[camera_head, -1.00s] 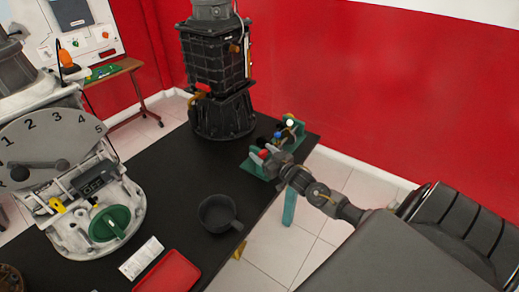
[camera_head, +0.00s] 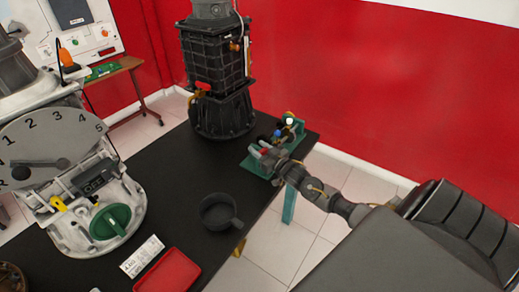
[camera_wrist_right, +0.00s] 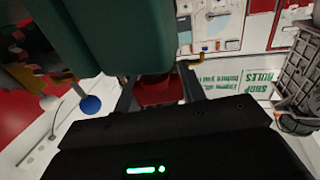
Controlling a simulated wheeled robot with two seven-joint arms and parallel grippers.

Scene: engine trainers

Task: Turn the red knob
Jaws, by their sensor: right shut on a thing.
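The red knob (camera_head: 265,152) is on a small green stand (camera_head: 249,163) at the right edge of the black table. In the head view it is a small red spot, mostly hidden by my right gripper (camera_head: 264,155). In the right wrist view the red knob (camera_wrist_right: 158,92) sits between the two dark fingers, which are shut on it. Its upper side is hidden there by a dark green part. My left gripper is not in view.
A blue ball (camera_head: 277,133) and a white ball (camera_head: 290,121) are close by on the stand. A tall black machine (camera_head: 218,90) stands behind left. A dark cup (camera_head: 217,211), a red tray (camera_head: 168,272) and a dial machine (camera_head: 75,215) are further left.

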